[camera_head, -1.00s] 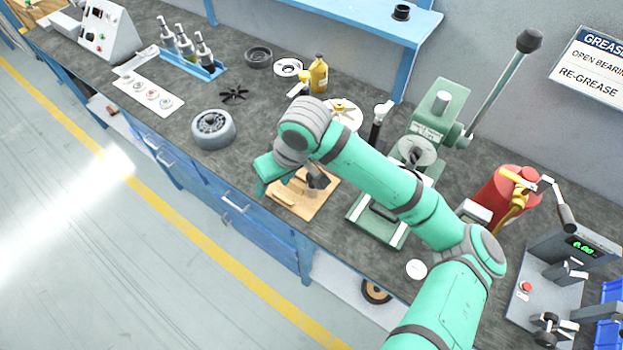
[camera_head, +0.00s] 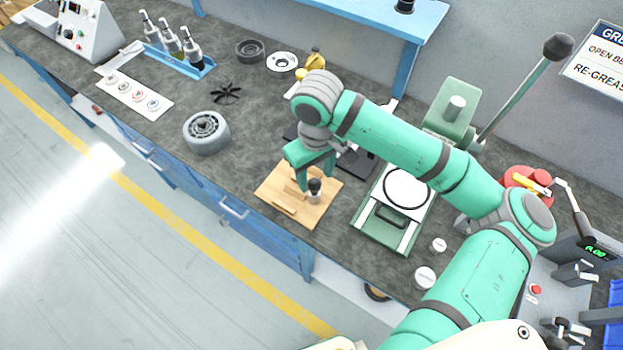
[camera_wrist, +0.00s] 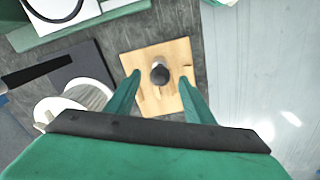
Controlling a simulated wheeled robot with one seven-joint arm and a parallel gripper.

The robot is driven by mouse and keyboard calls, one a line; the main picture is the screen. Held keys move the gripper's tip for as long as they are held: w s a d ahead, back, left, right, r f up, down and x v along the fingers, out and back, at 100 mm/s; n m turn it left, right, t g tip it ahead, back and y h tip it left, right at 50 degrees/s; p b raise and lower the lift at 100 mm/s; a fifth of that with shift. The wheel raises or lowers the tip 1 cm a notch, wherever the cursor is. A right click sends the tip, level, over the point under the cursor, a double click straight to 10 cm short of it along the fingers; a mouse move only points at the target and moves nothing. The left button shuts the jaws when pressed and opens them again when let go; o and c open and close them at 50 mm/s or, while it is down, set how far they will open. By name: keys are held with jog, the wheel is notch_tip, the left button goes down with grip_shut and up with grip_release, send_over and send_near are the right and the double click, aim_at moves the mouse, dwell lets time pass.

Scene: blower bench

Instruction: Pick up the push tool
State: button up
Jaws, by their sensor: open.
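The push tool (camera_head: 315,187) stands upright on a light wooden board (camera_head: 322,210) near the bench's front edge. It has a dark round knob on top and a paler part below. In the wrist view the push tool (camera_wrist: 160,74) shows from above, its knob between the fingertips in the picture. My gripper (camera_head: 315,182) is open above the board, with a finger on either side of the tool. In the wrist view my gripper (camera_wrist: 160,82) shows a gap on both sides of the knob, and I see no contact.
A green press (camera_head: 400,205) with a long lever stands right of the board. A grey wheel-like part (camera_head: 206,132) and a black fan (camera_head: 226,92) lie to the left. A dark block (camera_wrist: 75,75) and a white round part (camera_wrist: 88,97) are beside the board.

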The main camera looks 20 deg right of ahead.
aim_at(315, 195)
notch_tip(315, 195, down, 10)
jog(key=shift+f, duration=0.2)
dwell(0.4)
jog(key=c, duration=1.1)
